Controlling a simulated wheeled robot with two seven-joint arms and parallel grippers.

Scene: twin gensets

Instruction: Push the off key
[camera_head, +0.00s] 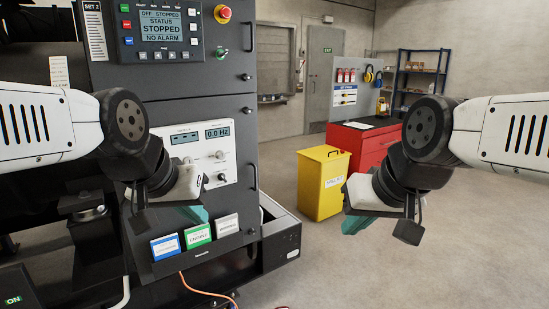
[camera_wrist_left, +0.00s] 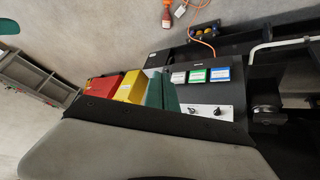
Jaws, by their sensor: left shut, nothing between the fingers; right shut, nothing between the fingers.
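The dark control panel (camera_head: 160,30) of genset SET 2 is at the upper left of the head view. Its screen (camera_head: 161,27) reads STOPPED and NO ALARM. Small keys stand beside and below the screen, including a red key (camera_head: 127,25) on its left side; the key labels are too small to read, so I cannot tell which is off. My left gripper (camera_head: 195,214) is shut and empty, well below the panel, in front of the lower cabinet. Its teal fingers also show in the left wrist view (camera_wrist_left: 161,91). My right gripper (camera_head: 356,224) is shut and empty over open floor.
A red emergency stop button (camera_head: 222,14) is right of the screen. Below is a 0.0 Hz panel (camera_head: 216,150) with knobs. Blue, green and white booklets (camera_head: 198,236) sit in a holder near my left gripper. A yellow bin (camera_head: 321,184) and red cabinet (camera_head: 368,148) stand behind.

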